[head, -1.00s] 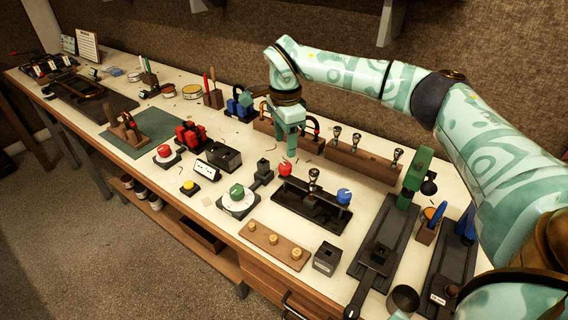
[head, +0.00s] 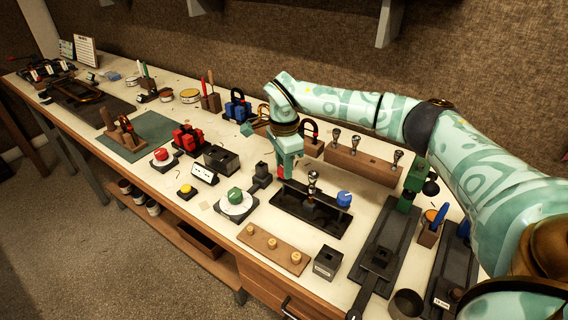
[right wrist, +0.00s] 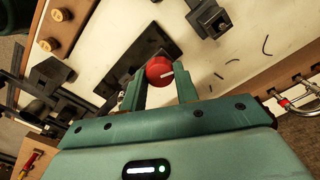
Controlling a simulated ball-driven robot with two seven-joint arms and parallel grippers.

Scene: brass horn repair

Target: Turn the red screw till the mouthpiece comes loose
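The red screw (right wrist: 159,70) is a round red knob with a white mark, at the left end of a black clamp fixture (head: 292,209). In the head view my gripper mostly hides it. A silver mouthpiece (head: 313,180) stands upright in the middle of the fixture, and a blue knob (head: 344,198) sits at its right end. My right gripper (head: 285,174) points down over the red screw. In the right wrist view its fingers (right wrist: 160,80) are apart, one on each side of the knob, with a slight gap seeming to show. My left gripper is out of view.
A wooden rack (head: 363,163) with several mouthpieces stands behind the fixture. A white dial with a green knob (head: 235,195) is to its left. A wooden strip with brass buttons (head: 272,249) and a black block (head: 327,262) lie in front. Black long fixtures stand at right.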

